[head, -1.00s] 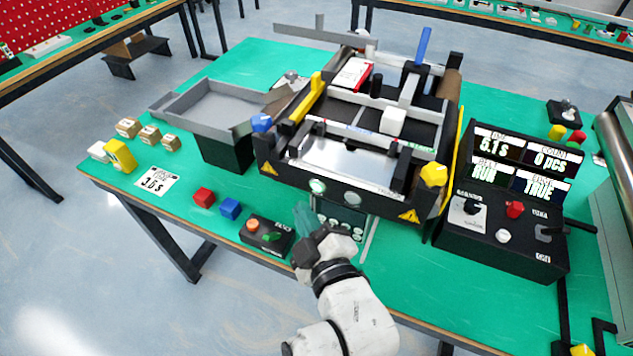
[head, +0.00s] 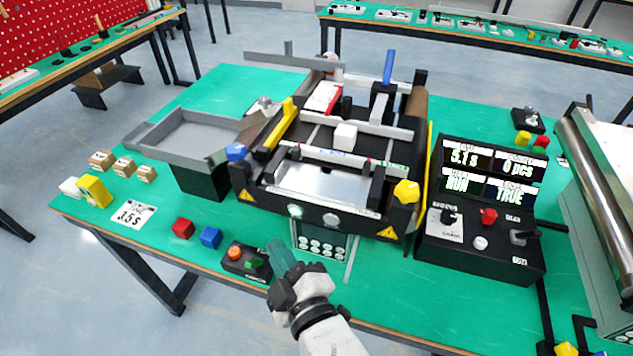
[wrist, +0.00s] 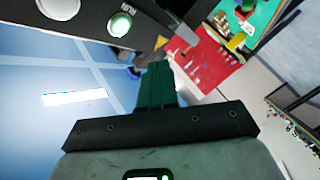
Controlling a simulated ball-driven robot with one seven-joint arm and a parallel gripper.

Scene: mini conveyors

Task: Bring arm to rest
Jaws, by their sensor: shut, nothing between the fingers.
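My gripper (head: 281,256) is in the lower middle of the head view, just right of the small control box and in front of the mini conveyor. Its green fingers are together with nothing between them. The fingers also show closed in the wrist view (wrist: 157,86), pointing up the picture below the conveyor's front panel with a lit green button (wrist: 120,24). The mini conveyor (head: 330,220) stands on the green table (head: 380,290). A white cube (head: 345,136) sits on the conveyor.
A small box with orange and green buttons (head: 245,262) is left of my gripper. A display console (head: 480,215) stands on the right. Green table between conveyor and console front is clear.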

